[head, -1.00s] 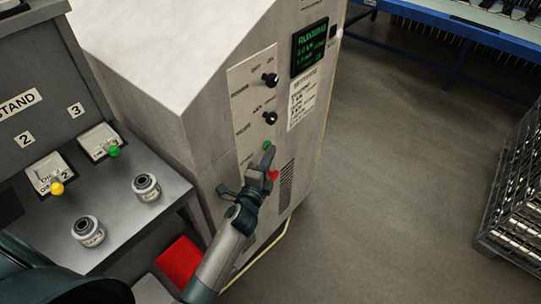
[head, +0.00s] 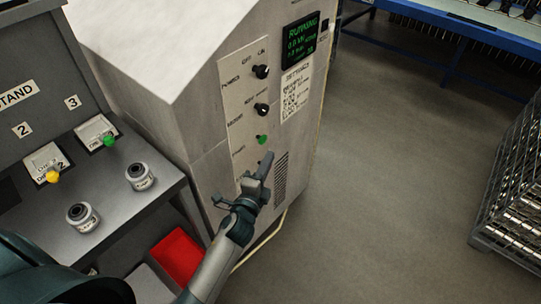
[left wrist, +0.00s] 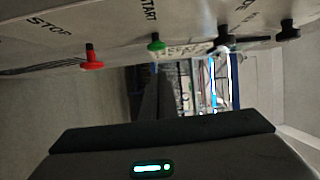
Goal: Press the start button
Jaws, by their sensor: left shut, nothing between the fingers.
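The green start button (head: 262,139) is on the front panel of the grey machine (head: 205,150), below two black knobs. It also shows in the left wrist view (left wrist: 156,45), beside the word START. My left gripper (head: 268,158) is shut and empty, its fingertips just below and right of the green button in the head view, apart from it. The red stop button (left wrist: 91,58) shows in the left wrist view; in the head view it is hidden behind my gripper. The machine's display (head: 301,42) reads RUNNING in green. My right gripper is not in view.
Two black knobs, the upper (head: 261,72) and the lower (head: 261,109), stick out above the green button. A grey stand (head: 110,222) with a yellow and a green knob is at left. A wire crate (head: 511,190) stands at right. The floor between is clear.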

